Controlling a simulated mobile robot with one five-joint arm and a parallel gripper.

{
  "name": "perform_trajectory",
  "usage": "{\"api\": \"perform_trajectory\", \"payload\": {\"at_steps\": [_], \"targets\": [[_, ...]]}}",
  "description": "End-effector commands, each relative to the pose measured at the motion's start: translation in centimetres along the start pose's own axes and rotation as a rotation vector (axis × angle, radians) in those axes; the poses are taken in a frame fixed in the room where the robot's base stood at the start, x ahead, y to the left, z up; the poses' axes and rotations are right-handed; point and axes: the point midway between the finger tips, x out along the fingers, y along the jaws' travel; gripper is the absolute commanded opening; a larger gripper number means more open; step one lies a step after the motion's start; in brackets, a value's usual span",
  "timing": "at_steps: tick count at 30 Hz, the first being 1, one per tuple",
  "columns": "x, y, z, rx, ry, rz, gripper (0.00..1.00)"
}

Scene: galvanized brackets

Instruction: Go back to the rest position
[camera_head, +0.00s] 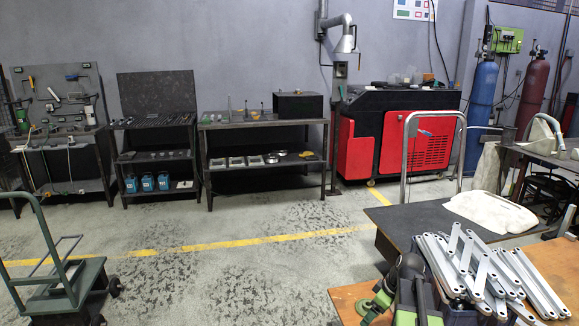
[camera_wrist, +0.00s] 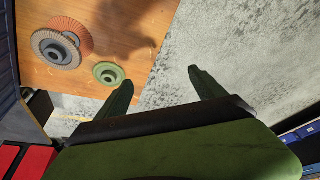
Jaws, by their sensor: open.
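My gripper (camera_wrist: 158,84) shows in the wrist view with its two dark green fingers spread apart and nothing between them. The left finger is over the edge of a wooden tabletop (camera_wrist: 130,35); the right finger is over the grey floor. In the head view, a pile of galvanized brackets (camera_head: 485,268) lies at the lower right, over the wooden table. A black and green object stands just left of the brackets; I cannot tell whether it is a tool or part of my arm.
Abrasive discs (camera_wrist: 55,48) and a green disc (camera_wrist: 108,73) lie on the wooden tabletop. A dark bench (camera_head: 400,218) with a pale cloth-like piece (camera_head: 490,211) stands behind the brackets. A green cart (camera_head: 60,270) stands at the left. The floor (camera_head: 230,280) between is clear.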

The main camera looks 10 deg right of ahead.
Motion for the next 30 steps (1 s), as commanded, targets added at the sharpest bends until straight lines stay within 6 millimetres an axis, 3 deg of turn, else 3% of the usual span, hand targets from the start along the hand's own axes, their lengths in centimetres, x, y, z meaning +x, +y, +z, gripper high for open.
{"api": "perform_trajectory", "payload": {"at_steps": [1, 3, 6, 10, 14, 16, 19, 23, 24, 30], "targets": [[1.2, -3.5, -3.1, -0.044, -0.020, -0.023, 0.79], [2.5, -7.5, -6.2, -0.072, -0.049, -0.045, 0.79], [3.9, -12.7, -9.3, -0.087, -0.093, -0.063, 0.79], [5.0, -18.7, -11.7, -0.064, -0.152, -0.069, 0.79], [5.5, -24.0, -12.3, 0.033, -0.223, -0.040, 0.79], [5.3, -24.9, -11.5, 0.149, -0.258, -0.003, 0.79], [4.8, -24.3, -9.7, 0.347, -0.297, 0.055, 0.79], [4.2, -24.1, -9.3, 0.595, -0.314, 0.109, 0.79], [1.9, -24.1, -10.1, 0.584, -0.314, 0.106, 0.79], [-3.9, -24.1, -12.1, 0.581, -0.313, 0.105, 0.79]]}}
